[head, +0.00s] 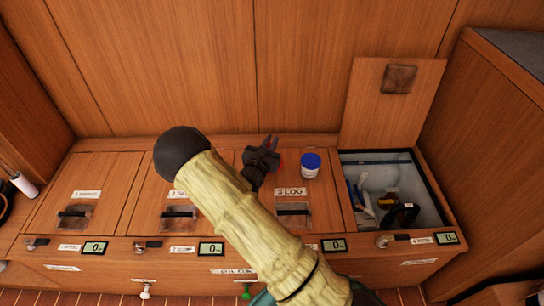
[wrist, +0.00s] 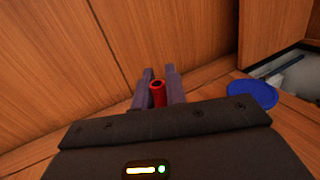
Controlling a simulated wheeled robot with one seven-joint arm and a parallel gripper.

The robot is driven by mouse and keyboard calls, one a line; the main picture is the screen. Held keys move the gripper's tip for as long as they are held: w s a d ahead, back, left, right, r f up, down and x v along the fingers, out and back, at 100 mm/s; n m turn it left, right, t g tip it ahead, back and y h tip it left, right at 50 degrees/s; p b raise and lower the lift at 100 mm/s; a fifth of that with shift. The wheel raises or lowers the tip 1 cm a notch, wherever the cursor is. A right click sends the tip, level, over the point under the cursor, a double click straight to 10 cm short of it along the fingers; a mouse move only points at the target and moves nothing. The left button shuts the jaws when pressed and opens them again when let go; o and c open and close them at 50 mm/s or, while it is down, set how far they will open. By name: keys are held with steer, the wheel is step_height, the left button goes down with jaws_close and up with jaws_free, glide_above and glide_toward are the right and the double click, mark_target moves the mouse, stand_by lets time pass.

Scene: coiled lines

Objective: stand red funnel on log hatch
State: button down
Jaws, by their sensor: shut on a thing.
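The red funnel (wrist: 157,94) is between the two fingers of my gripper (wrist: 159,86) in the wrist view, with its narrow open tube end showing. My gripper is shut on it. In the head view my gripper (head: 270,147) is over the back part of the log hatch (head: 325,208), left of a blue-lidded jar. Only slivers of red show there, and the fingers and arm hide the rest. I cannot tell whether the funnel touches the hatch. The hatch is closed, with a "3 LOG" label and a dark handle.
The white jar with a blue lid (head: 311,166) stands on the log hatch close to the right of my gripper. Right of it is an open bin (head: 418,168) holding tools, its lid (head: 395,110) raised. Other closed hatches (head: 110,170) lie left. A wood wall rises behind.

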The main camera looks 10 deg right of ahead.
step_height(320, 180, down, 5)
steer(key=b, duration=0.2)
steer(key=shift+b, duration=0.3)
steer(key=shift+r, duration=0.1)
steer(key=c, duration=1.4)
jaws_free()
steer(key=shift+c, duration=0.2)
